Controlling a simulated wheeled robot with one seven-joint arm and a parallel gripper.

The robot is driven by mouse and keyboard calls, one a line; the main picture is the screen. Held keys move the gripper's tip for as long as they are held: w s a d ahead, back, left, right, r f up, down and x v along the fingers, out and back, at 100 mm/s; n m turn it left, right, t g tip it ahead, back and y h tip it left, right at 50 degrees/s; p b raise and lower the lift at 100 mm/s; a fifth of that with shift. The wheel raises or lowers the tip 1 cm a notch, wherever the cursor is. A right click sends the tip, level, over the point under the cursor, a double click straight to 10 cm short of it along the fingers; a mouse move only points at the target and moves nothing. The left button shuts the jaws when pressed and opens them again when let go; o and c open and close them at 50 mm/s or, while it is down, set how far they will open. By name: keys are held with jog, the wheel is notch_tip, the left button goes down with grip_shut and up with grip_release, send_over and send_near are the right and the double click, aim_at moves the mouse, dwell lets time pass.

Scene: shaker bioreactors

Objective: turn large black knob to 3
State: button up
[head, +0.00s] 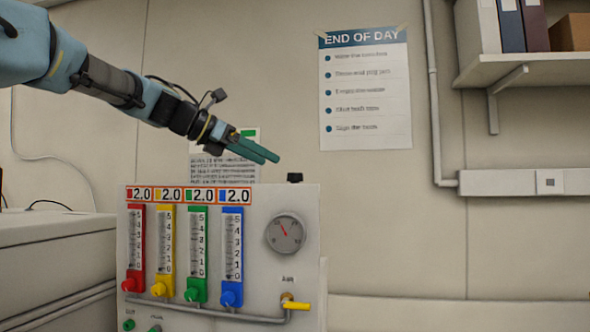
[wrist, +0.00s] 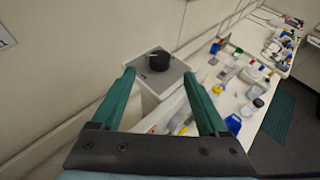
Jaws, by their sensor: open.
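The large black knob (wrist: 158,61) sits on the grey top face of the gas panel box. In the head view the knob (head: 295,177) shows as a short black stub on the panel's top edge. No number or pointer on it can be read. My gripper (head: 272,158) is open and empty, with two green fingers. It is above and to the left of the knob in the head view. In the wrist view the knob appears between the open fingertips of my gripper (wrist: 160,73), beyond them and not touched.
The panel front (head: 220,250) carries four coloured flow tubes, each under a 2.0 label, a round gauge (head: 285,234) and a yellow valve handle (head: 298,306). A bench (wrist: 245,95) with bottles and containers shows in the wrist view. The wall (wrist: 70,70) is close on the left.

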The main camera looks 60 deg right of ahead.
aim_at(295, 177)
jog(key=p+x, duration=0.2)
jog(key=x, duration=0.6)
jog(key=shift+f, duration=0.1)
grip_shut()
dwell(0.4)
